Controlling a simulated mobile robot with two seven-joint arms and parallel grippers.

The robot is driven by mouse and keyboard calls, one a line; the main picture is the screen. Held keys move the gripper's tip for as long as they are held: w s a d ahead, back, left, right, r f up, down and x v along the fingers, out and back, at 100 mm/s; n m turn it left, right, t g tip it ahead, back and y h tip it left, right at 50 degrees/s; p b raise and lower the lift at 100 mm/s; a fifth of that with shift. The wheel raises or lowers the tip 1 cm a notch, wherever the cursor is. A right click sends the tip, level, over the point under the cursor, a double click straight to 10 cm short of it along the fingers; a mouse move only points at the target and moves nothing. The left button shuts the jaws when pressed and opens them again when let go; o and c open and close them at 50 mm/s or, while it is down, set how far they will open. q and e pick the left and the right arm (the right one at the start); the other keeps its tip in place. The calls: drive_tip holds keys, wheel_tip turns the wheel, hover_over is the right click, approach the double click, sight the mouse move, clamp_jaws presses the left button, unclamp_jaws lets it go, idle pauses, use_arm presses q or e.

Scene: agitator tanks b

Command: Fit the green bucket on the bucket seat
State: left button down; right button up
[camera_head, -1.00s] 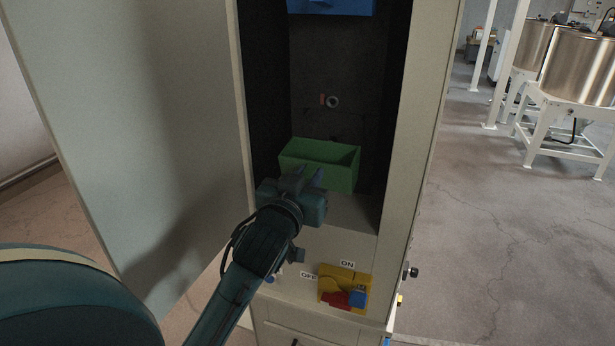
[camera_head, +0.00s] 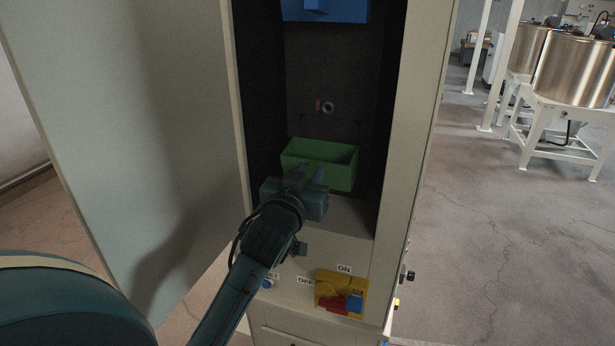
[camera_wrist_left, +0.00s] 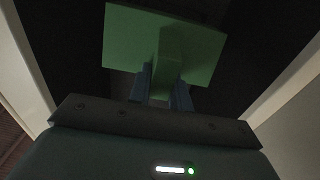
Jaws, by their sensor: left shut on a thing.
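The green bucket (camera_head: 345,168) is inside the tall cabinet, low against the dark back, with its open top facing up. My left gripper (camera_head: 310,172) reaches in from the front and is shut on the bucket's near side. In the left wrist view, the fingers (camera_wrist_left: 166,95) grip a green block-like handle on the bucket (camera_wrist_left: 197,52). The bucket seat cannot be made out; the bucket's underside and what lies behind it are hidden. My right gripper is not in view.
A blue part (camera_head: 325,10) hangs above in the cabinet, and a small round fitting (camera_head: 328,108) is on its back wall. Cabinet walls stand close on both sides. A yellow switch panel (camera_head: 340,290) is below at the front. The open door (camera_head: 130,120) is at left.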

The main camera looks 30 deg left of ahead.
use_arm(q)
drive_tip(key=shift+x, duration=1.05)
drive_tip(key=c, duration=1.3)
unclamp_jaws()
drive_tip(key=shift+r, duration=0.1)
drive_tip(key=shift+o, duration=0.5)
